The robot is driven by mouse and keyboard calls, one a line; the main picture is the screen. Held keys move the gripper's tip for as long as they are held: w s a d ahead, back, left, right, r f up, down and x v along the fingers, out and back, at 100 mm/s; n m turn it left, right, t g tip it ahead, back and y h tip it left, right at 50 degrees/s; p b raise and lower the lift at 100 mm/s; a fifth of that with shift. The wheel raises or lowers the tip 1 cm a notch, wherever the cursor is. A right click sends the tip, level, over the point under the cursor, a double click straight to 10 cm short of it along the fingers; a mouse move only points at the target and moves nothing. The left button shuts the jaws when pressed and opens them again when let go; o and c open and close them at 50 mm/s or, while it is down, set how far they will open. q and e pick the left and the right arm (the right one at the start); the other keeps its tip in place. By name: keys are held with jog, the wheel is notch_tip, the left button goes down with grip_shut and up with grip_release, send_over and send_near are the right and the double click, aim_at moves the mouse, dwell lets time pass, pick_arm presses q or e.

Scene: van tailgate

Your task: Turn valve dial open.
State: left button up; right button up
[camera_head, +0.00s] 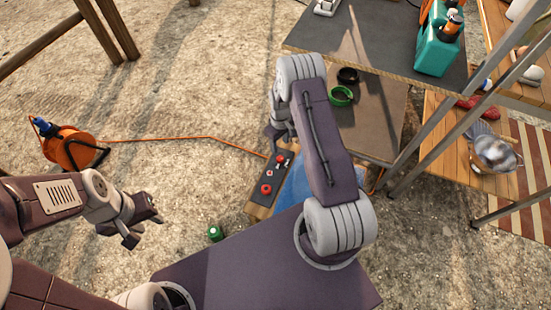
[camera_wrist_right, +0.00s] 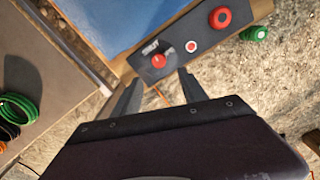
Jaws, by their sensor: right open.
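A dark control panel (camera_head: 274,174) sits on a wooden-edged box with a blue top. It carries a red dial (camera_head: 280,159) at its far end, a small white-rimmed red button (camera_head: 269,173), and a larger red button (camera_head: 266,189). In the right wrist view the dial (camera_wrist_right: 158,60) has white lettering beside it, too small to read surely. My right gripper (camera_wrist_right: 154,88) is open and empty; the dial appears just beyond its fingertips, between their lines. In the head view my right gripper (camera_head: 278,137) is partly hidden by its arm. My left gripper (camera_head: 144,226) is open and empty, far left of the panel.
An orange cable reel (camera_head: 70,148) stands at left, its cord running to the panel. A green knob-like object (camera_head: 215,233) lies on the ground. A shelf (camera_head: 365,130) with green and black coils (camera_head: 341,95) is at right. Gravelly ground between the reel and panel is mostly clear.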

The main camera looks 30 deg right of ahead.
aim_at(280, 158)
jog(key=shift+s+d+f, duration=0.15)
jog(key=shift+f, duration=0.55)
notch_tip(280, 158, down, 8)
jog(key=b, duration=0.4)
jog(key=shift+f, duration=0.2)
pick_arm(q)
notch_tip(280, 158, down, 5)
pick_arm(e)
grip_shut()
